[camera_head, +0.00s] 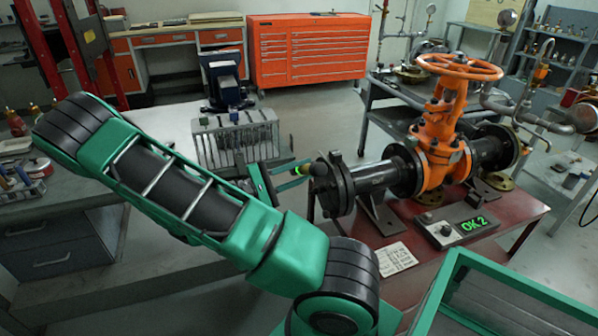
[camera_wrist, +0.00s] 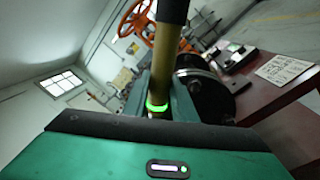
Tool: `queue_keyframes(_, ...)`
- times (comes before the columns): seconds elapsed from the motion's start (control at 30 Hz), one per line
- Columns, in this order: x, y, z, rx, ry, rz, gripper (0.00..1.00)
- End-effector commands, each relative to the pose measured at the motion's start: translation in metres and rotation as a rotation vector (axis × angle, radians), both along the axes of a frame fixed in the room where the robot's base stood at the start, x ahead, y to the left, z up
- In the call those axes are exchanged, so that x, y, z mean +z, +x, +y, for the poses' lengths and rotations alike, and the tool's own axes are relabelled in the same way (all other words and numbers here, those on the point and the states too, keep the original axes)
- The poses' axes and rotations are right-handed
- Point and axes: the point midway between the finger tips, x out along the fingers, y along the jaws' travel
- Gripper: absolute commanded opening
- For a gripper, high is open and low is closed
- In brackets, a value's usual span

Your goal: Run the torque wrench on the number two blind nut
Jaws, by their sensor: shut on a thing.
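My gripper (camera_head: 292,178) is shut on the torque wrench, which shows a glowing green ring and a dark end (camera_head: 318,168) in the head view. In the wrist view the wrench's yellow and black shaft (camera_wrist: 164,65) rises between my fingers (camera_wrist: 158,105). The dark blind flange (camera_head: 340,186) with its nuts closes the left end of the valve pipe. The wrench's dark end overlaps the flange's left edge; I cannot tell whether it sits on a nut, or which one. The flange also shows in the wrist view (camera_wrist: 212,97). A control box (camera_head: 458,226) reads "OK 2" in green.
The orange gate valve (camera_head: 440,145) stands on the dark red table (camera_head: 480,199). A printed sheet (camera_head: 396,258) lies at its front. A green-framed case (camera_head: 520,295) is at the lower right. A grey crate (camera_head: 238,138) stands behind my arm.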

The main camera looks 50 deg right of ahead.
Motion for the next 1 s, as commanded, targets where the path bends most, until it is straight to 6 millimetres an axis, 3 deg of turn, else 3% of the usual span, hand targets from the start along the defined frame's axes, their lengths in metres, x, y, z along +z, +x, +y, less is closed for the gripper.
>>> queue_keyframes(1.0, 0.001, -0.013, -0.021, -0.002, -0.005, 0.000, 0.00)
